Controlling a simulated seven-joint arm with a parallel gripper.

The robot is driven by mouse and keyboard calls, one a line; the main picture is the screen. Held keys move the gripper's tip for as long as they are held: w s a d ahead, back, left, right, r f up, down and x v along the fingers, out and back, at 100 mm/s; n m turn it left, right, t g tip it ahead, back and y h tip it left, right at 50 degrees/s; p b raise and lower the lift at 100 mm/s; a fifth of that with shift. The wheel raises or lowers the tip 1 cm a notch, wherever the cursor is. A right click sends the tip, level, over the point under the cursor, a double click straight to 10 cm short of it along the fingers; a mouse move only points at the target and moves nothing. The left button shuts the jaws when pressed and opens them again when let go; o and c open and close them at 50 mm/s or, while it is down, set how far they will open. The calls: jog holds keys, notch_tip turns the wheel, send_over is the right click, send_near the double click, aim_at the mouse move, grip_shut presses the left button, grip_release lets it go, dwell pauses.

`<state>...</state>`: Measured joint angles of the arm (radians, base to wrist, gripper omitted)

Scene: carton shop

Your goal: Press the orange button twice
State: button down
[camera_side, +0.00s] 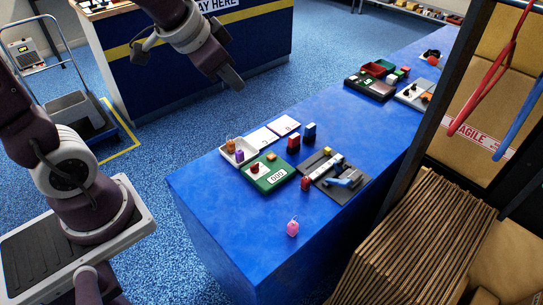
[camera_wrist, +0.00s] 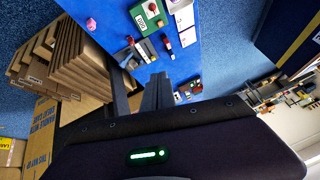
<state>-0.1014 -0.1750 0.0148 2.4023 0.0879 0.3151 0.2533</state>
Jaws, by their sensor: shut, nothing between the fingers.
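A green box (camera_side: 270,177) with a white counter plate (camera_side: 278,177) reading what looks like 000 lies on the blue table. On its top are a dark red knob or button (camera_side: 255,168) and a small orange-yellow button (camera_side: 271,156). The green box also shows near the top of the wrist view (camera_wrist: 141,20), where its parts are small. My gripper (camera_side: 236,85) is shut and empty, high up and behind the green box in the side view, well apart from it. Its fingers reach into the wrist view.
A white tray (camera_side: 226,157) with an orange and a purple piece stands beside the green box. A dark board (camera_side: 352,189) with blue and yellow parts lies to its right. A pink block (camera_side: 292,228) is near the front. The blue table's (camera_side: 225,205) front left is clear.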

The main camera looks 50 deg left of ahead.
jog(key=w+a+f+m, duration=0.1)
jog(key=w+a+f, duration=0.2)
jog(key=w+f, duration=0.3)
jog(key=m+t, duration=0.2)
jog(key=m, duration=0.2)
send_over(269, 158)
notch_tip(269, 158, down, 18)
jog(key=shift+w, duration=0.1)
jog(key=shift+f, duration=0.1)
jog(key=shift+f, duration=4.3)
jog(key=shift+f, duration=0.4)
